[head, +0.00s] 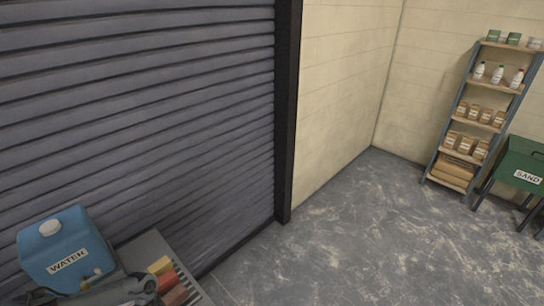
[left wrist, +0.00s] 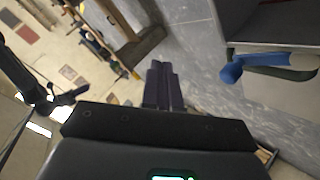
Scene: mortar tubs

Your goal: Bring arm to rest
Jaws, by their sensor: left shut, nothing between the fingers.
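My left gripper (left wrist: 162,86) shows in the left wrist view. Its two dark fingers lie together, shut, with nothing between them. The fingers point over grey floor and touch nothing that I can see. In the head view a dark grey part of my arm crosses the bottom left corner, in front of the blue water container (head: 62,245). I cannot make out fingertips there. My right gripper does not show clearly in either view.
Coloured blocks (head: 168,283) lie on a grey slatted surface beside the water container. A roller shutter (head: 140,120) stands behind. A stocked shelf (head: 455,155) and a green sand bin (head: 522,165) are far right. A blue-ended handle (left wrist: 232,73) is right of the fingers. Mid-floor is clear.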

